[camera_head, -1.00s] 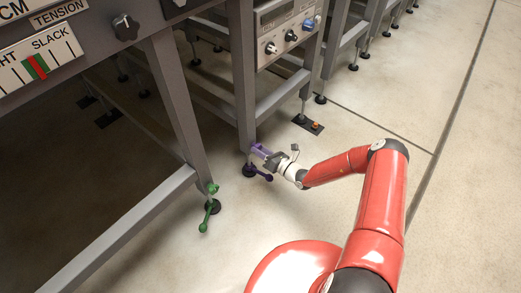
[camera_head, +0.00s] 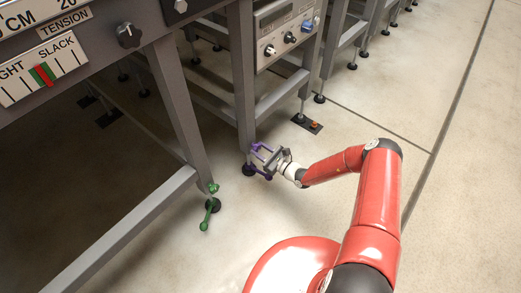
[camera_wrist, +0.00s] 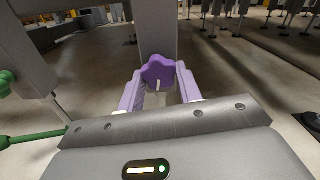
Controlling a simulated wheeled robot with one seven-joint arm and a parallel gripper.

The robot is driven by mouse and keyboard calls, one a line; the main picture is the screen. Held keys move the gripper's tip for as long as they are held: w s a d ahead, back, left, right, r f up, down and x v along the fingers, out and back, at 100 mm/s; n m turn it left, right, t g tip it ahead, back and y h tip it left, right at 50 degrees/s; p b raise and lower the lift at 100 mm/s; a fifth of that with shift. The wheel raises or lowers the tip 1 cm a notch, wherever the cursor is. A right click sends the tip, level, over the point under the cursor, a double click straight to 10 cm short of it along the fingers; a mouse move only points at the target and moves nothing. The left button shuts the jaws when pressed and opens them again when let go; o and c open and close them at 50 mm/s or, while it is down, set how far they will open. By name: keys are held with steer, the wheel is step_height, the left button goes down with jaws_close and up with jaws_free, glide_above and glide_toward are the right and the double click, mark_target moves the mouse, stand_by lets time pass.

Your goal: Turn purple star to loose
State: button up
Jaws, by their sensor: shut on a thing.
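The purple star (camera_wrist: 158,72) is a lobed knob in front of a grey frame leg, at the centre of the wrist view. My gripper (camera_wrist: 160,84) has its two pale lavender fingers on either side of it, shut on it. In the head view my gripper (camera_head: 264,156) is at the foot of the middle frame leg, its body turned broad side to the camera. The star is hard to pick out there behind the fingers.
A green handle (camera_head: 209,210) stands at the foot of the nearer leg, left of my gripper. Grey machine frames (camera_head: 178,95) rise at the left and back. A gauge marked SLACK (camera_head: 42,72) is at top left. The floor at the right is open.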

stand_by(0.3)
steer(key=o, duration=1)
steer(key=shift+d, duration=0.1)
steer(key=v, duration=0.7)
steer(key=shift+s+d, duration=0.25)
